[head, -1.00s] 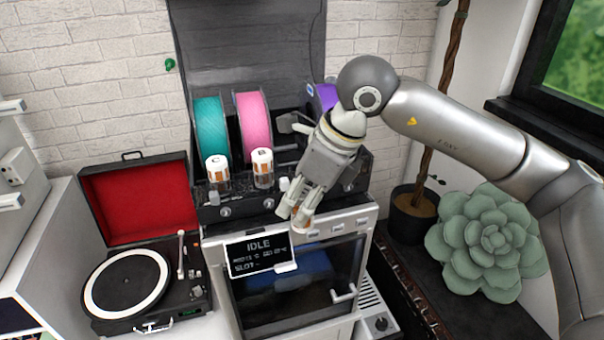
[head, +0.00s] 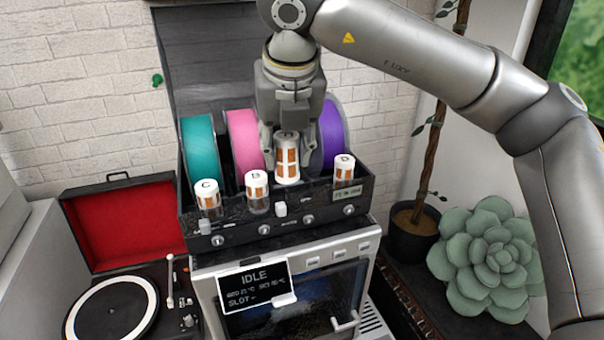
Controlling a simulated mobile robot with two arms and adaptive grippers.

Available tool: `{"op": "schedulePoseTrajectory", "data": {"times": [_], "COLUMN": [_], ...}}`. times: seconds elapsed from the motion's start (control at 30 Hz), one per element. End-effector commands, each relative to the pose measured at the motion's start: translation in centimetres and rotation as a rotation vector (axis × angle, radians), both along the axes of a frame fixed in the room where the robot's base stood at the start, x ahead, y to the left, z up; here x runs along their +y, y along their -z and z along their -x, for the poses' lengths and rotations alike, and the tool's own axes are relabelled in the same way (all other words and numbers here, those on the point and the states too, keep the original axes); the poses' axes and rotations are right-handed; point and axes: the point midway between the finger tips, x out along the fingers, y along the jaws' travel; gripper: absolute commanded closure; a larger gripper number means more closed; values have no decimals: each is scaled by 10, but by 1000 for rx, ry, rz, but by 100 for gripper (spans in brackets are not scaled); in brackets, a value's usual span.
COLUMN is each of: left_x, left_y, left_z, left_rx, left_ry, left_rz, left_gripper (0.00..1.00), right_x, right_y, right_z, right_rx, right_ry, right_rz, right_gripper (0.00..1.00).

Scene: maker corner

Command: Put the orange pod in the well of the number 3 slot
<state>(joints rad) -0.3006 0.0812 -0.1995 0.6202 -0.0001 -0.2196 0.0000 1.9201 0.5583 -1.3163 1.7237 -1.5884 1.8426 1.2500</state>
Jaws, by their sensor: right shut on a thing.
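My right gripper (head: 287,135) points down over the filament box and is shut on the orange pod (head: 287,165), a white cylinder with orange windows. The pod is upright over the third place from the left, between the pink spool (head: 243,140) and the purple spool (head: 332,135). Its lower end is near the box's front row; I cannot tell whether it sits in the well or hangs just above it. The gripper hides what is behind it. The filament box (head: 262,241) has dials along its front; slot numbers are not legible. My left gripper is not in view.
Similar pods stand in the other wells: far left (head: 208,194), second (head: 257,190) and far right (head: 344,170). A teal spool (head: 198,150) is at left. Below is a machine whose display (head: 253,287) reads IDLE. A turntable (head: 110,308) and a succulent (head: 487,245) flank it.

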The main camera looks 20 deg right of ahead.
Motion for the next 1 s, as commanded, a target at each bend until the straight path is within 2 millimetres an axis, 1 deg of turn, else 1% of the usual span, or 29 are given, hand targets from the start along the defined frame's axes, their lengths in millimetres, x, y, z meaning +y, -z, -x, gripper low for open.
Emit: {"op": "schedulePoseTrajectory", "data": {"times": [0.03,0.13,0.2,0.3,0.57,0.63,0.67,0.7,0.83,1.0], "left_x": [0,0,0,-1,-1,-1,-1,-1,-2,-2], "left_y": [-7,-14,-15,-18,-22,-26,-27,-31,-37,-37], "left_z": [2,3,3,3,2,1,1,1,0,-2], "left_rx": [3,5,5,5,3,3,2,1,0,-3], "left_ry": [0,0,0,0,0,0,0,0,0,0], "left_rz": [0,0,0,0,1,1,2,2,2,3], "left_gripper": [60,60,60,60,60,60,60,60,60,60], "right_x": [-9,-22,-28,-34,-42,-47,-49,-49,-48,-48], "right_y": [3,13,29,43,62,72,76,82,100,106], "right_z": [-10,-31,-39,-49,-62,-68,-71,-70,-70,-70], "right_rx": [4,3,3,2,1,3,3,4,2,-2], "right_ry": [5,4,-1,-1,-1,-1,-1,-4,-4,-4], "right_rz": [0,-1,1,0,0,1,1,3,1,0], "right_gripper": [90,90,90,90,90,90,93,93,94,94]}}
